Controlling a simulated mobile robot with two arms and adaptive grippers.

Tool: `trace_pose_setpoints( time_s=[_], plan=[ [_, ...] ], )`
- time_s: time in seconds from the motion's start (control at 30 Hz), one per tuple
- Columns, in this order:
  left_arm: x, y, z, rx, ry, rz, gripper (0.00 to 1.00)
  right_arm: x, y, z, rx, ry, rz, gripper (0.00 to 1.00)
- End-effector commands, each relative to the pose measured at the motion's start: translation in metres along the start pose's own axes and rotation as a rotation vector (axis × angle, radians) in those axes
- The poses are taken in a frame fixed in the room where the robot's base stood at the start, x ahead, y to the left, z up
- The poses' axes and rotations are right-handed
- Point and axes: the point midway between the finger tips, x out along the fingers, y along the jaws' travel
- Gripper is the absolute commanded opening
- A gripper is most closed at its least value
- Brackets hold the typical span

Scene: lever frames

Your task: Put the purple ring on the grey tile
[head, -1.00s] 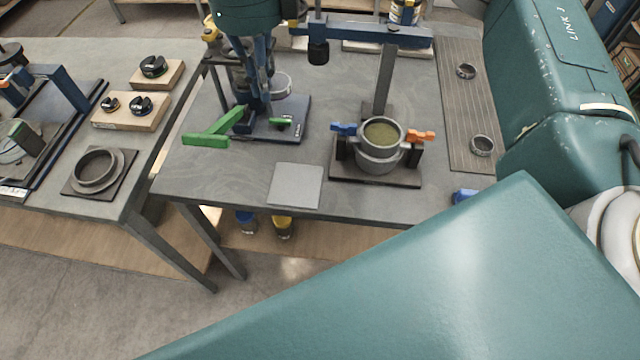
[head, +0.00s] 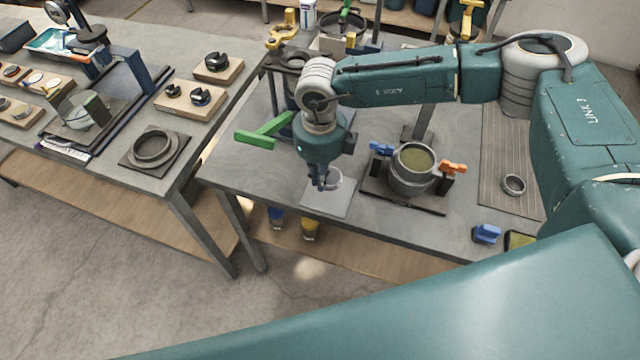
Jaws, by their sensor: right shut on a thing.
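The grey tile (head: 342,206) is a flat square plate near the front edge of the table, left of the round pot. My right gripper (head: 324,184) points down over the back part of the tile. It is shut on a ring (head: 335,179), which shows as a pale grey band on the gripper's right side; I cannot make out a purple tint. Part of the ring is hidden by the fingers. I cannot tell whether the ring touches the tile or hangs just above it. My left gripper is not in view.
A grey pot (head: 412,172) in a stand with blue and orange clamps is close to the right. A green lever (head: 264,131) sticks out to the left. Another dark ring (head: 513,184) lies on the ribbed mat (head: 492,160). The table's front edge is close to the tile.

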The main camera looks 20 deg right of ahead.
Motion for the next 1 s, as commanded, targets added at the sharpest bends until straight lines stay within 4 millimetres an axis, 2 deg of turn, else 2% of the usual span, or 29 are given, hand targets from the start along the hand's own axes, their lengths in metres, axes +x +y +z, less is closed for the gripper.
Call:
trace_pose_setpoints(
  time_s=[0.17,0.4,0.8,0.9,1.0],
  plan=[
    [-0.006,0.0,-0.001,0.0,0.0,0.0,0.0,0.014,0.0,0.0,0.001,0.001,-0.001,0.0],
    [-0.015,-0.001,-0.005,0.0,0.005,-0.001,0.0,0.047,0.0,0.0,0.001,0.0,-0.001,0.0],
    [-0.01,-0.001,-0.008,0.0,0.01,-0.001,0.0,0.055,0.0,0.0,0.001,-0.001,-0.001,0.0],
    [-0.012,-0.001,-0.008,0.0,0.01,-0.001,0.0,0.053,0.0,0.0,0.001,0.0,-0.001,0.22],
    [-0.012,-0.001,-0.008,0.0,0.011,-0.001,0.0,0.053,0.0,0.0,0.001,0.0,-0.001,0.25]
  ],
)
